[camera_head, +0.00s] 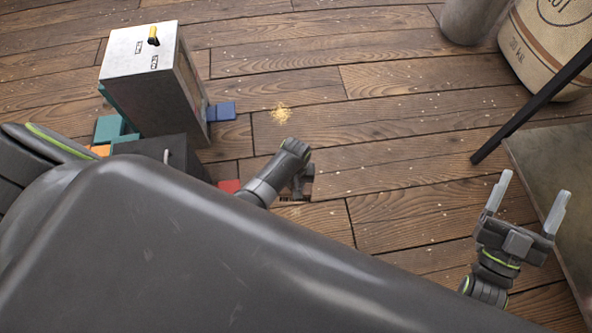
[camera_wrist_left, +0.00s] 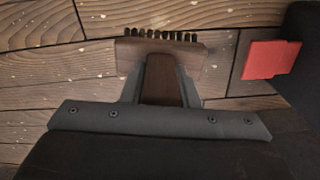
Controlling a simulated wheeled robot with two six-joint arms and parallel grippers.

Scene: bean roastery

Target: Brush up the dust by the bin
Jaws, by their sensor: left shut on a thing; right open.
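A small patch of yellow dust (camera_head: 281,114) lies on the plank floor, right of a tall grey metal box (camera_head: 138,55) with a yellow-and-black lever on top. This box may be the bin; I cannot be sure. My left gripper (camera_head: 300,186) is low over the floor, on the near side of the dust and apart from it. It is shut on the wooden handle of a brush (camera_wrist_left: 190,52). In the left wrist view the dark bristles point away from the gripper. My right gripper (camera_head: 535,187) is open and empty at the lower right.
A blue block (camera_head: 221,112) sticks out beside the metal box. A red piece (camera_head: 229,186) is left of my left wrist, also in the left wrist view (camera_wrist_left: 270,59). A sack (camera_head: 548,55) and a dark slanted bar (camera_head: 535,105) stand at right. Open floor lies between.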

